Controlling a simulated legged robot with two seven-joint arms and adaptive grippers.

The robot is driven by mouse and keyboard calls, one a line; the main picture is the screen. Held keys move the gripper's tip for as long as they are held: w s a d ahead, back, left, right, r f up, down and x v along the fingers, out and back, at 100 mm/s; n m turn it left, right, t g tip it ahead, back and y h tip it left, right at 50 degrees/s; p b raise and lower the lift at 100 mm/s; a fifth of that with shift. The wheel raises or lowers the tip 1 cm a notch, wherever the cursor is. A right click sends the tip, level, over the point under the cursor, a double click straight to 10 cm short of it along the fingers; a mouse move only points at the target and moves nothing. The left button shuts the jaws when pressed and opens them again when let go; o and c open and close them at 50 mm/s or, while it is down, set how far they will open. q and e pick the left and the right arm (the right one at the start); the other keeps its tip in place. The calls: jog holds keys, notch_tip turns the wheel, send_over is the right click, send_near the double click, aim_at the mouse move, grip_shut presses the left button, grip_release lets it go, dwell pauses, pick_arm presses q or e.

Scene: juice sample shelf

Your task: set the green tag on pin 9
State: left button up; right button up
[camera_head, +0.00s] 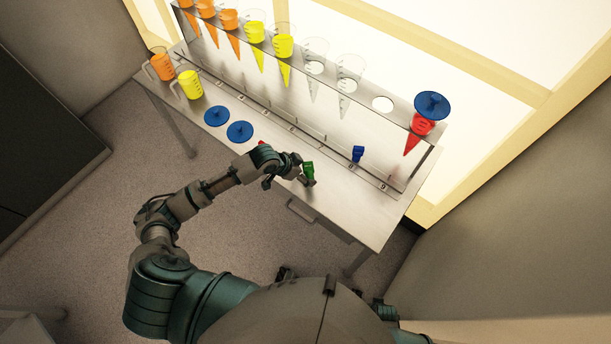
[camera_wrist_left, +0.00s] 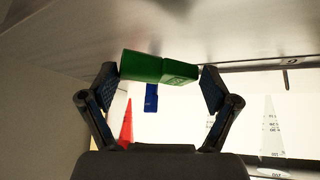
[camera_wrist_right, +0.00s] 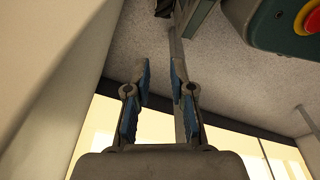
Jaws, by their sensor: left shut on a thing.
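The green tag (camera_head: 309,168) is a small block held by my left gripper (camera_head: 306,178), above the front part of the metal bench. In the left wrist view the green tag (camera_wrist_left: 160,67) spans the gap between both fingertips. The label 9 (camera_head: 383,187) is on the front rail, to the right of the green tag; pin 9 itself is too small to make out. A blue tag (camera_head: 357,153) is at the rail near label 8, and shows behind the green tag in the left wrist view (camera_wrist_left: 151,97). My right gripper (camera_wrist_right: 161,75) is open and empty.
A rack (camera_head: 330,92) holds orange, yellow, clear and red cones. A blue disc (camera_head: 432,104) sits over the red cone. Two jugs and two blue discs (camera_head: 239,131) stand on the bench's left part. A red piece (camera_head: 262,144) is partly hidden by my left arm.

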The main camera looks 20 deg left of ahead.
pick_arm(q)
jog(key=f, duration=0.3)
jog(key=shift+a+f+b, duration=0.15)
jog(key=shift+a+b, duration=0.2)
jog(key=shift+d+f, duration=0.1)
jog(key=shift+f, duration=0.05)
jog(key=shift+d, duration=0.5)
jog(key=o, duration=0.8)
jog(key=shift+f, duration=0.15)
jog(key=shift+o, duration=0.5)
jog(key=shift+a, duration=0.5)
pick_arm(e)
jog(key=shift+w+a+r, duration=0.3)
jog(key=shift+w+r, duration=0.3)
jog(key=shift+r, duration=0.15)
